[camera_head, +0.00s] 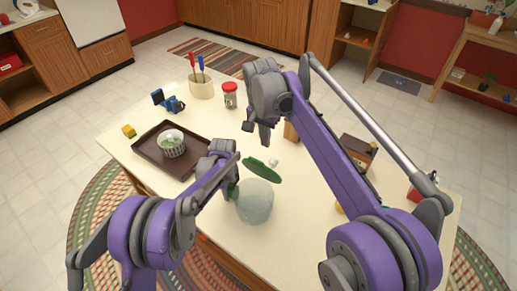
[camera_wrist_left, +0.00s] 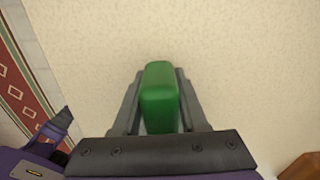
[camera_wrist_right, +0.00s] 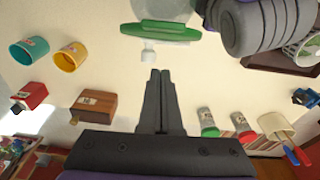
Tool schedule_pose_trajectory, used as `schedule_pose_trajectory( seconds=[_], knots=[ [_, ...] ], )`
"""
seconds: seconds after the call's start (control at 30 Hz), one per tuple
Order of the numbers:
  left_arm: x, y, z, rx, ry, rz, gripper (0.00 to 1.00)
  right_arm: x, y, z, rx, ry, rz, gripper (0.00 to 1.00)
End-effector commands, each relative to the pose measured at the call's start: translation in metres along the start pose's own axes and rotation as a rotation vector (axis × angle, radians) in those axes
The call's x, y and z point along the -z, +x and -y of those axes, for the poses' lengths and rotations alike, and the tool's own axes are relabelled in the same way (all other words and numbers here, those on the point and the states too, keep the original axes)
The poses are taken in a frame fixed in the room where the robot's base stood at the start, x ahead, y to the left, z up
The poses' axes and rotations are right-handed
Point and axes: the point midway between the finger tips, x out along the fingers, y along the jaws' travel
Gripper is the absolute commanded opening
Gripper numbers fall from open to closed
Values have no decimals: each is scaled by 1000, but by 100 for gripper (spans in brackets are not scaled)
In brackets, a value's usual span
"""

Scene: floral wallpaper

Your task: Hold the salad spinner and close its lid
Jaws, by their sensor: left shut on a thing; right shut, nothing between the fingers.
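The salad spinner has a pale translucent bowl (camera_head: 255,203) standing on the table. Its green lid (camera_head: 262,168) is open, tilted up at the bowl's far side, with a white knob on it. The lid shows edge-on in the right wrist view (camera_wrist_right: 160,31), with the white knob (camera_wrist_right: 149,54) below it. My left gripper (camera_head: 231,189) is at the bowl's left side, shut on its green handle, which fills the jaws in the left wrist view (camera_wrist_left: 159,97). My right gripper (camera_head: 257,137) is shut and empty, above the table beyond the lid; its fingers (camera_wrist_right: 160,85) point toward the lid.
A brown tray (camera_head: 143,149) with a striped bowl (camera_head: 172,143) lies left. A utensil pot (camera_head: 201,88), a red-lidded jar (camera_head: 230,98) and a blue object (camera_head: 170,103) stand behind. A wooden box (camera_wrist_right: 94,106) and teal (camera_wrist_right: 29,51) and yellow (camera_wrist_right: 70,57) mugs are to the other side.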

Motion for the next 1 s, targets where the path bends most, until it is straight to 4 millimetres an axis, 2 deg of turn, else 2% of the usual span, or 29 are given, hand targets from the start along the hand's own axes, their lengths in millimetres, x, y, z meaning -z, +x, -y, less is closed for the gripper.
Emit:
schedule_pose_trajectory(
  seconds=[0.03, 0.1, 0.23, 0.73, 1.0],
  knots=[
    [0, 0, 0, 0, 0, 0, 0, -12, 0, 0, 1, -4, 1, 0],
    [0, 0, 0, 0, 0, 0, 0, -22, 2, 0, 1, -4, 1, 0],
    [0, 0, 0, 0, 0, 0, 0, -33, 5, 0, 0, -2, 1, 0],
    [0, 0, 0, 0, 0, 0, 0, -42, 6, 0, -1, -3, -14, 0],
    [0, 0, 0, 0, 0, 0, 0, -79, 14, 1, 2, -4, -140, 0]
  ],
)
